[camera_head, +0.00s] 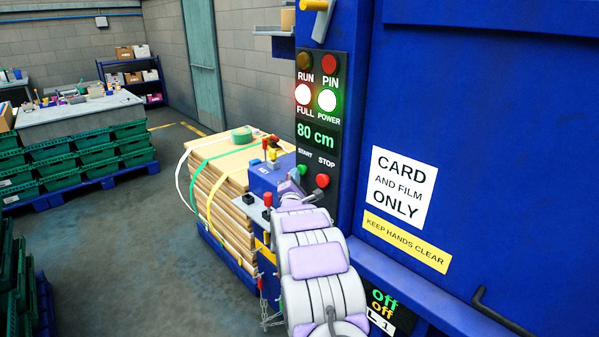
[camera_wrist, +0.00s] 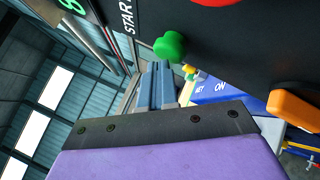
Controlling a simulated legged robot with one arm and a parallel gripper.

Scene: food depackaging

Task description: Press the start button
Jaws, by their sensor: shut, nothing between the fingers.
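The green start button (camera_head: 302,170) sits under the START label on the black control panel (camera_head: 318,120) of a blue machine. The red stop button (camera_head: 322,181) is just to its right. In the wrist view the green start button (camera_wrist: 170,46) shows close up, beside the START lettering. My gripper (camera_wrist: 156,70) is shut and empty. Its fingertips point at the panel close to the green button. I cannot tell whether they touch it. In the head view my gripper (camera_head: 295,176) is mostly hidden behind my arm's purple and white wrist, just left of the start button.
The panel display (camera_head: 315,136) reads 80 cm, with two bright lamps above it. A blue box with levers (camera_head: 268,178) and a strapped cardboard stack (camera_head: 222,190) stand left of my arm. A wide blue door (camera_head: 480,130) fills the right. Open floor lies left.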

